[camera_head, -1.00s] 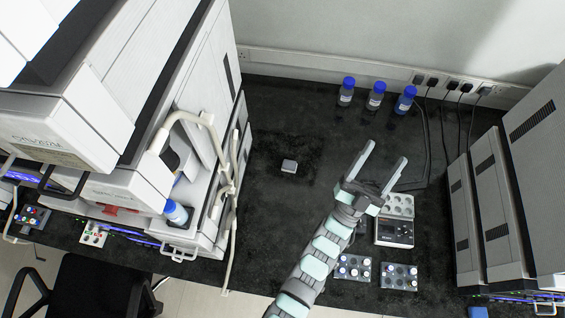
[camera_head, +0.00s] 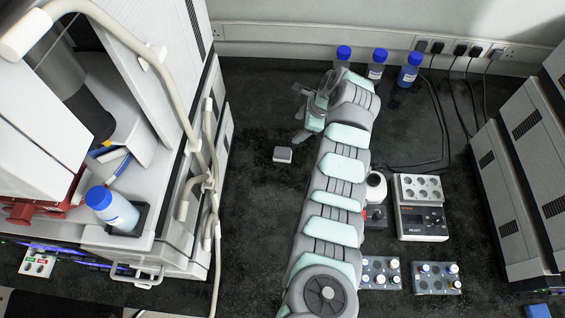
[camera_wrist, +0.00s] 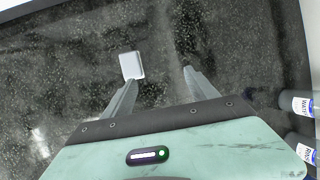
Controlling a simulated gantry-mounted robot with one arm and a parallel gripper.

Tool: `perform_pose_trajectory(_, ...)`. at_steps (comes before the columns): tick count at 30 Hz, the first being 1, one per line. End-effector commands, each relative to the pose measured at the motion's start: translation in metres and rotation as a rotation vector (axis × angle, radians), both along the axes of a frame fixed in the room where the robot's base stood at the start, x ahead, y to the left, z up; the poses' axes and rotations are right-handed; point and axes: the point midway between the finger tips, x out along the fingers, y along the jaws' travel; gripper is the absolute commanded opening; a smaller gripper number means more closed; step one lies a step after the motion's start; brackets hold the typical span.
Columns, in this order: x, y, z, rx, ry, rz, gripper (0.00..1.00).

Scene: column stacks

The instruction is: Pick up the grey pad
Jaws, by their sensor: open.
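In the wrist view the pad (camera_wrist: 131,65) lies ahead of my gripper, close to the tip of the left finger. My gripper (camera_head: 299,125) is above the bench, up and slightly right of the pad in the head view. In the wrist view my gripper (camera_wrist: 160,76) has its two fingers spread apart with nothing between them. I cannot tell how high the fingers are above the bench.
Several blue-capped bottles, one here (camera_head: 409,70), stand along the back wall. A device reading READY (camera_head: 422,220) and vial racks (camera_head: 436,277) are on the right. A tall white instrument (camera_head: 180,200) fills the left. Bench around the pad is clear.

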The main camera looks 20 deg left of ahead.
Motion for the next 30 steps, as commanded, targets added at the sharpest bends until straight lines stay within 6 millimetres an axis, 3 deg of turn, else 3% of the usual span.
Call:
perform_pose_trajectory(3,-0.025,0.000,0.003,-0.019,0.122,0.006,0.67)
perform_pose_trajectory(8,-0.039,0.001,0.005,-0.032,0.184,0.008,0.67)
perform_pose_trajectory(16,-0.045,0.016,-0.034,-0.032,0.189,0.010,0.67)
perform_pose_trajectory(23,-0.046,0.022,-0.050,-0.031,0.181,0.008,0.67)
perform_pose_trajectory(30,-0.054,0.033,-0.084,-0.033,0.185,0.009,0.67)
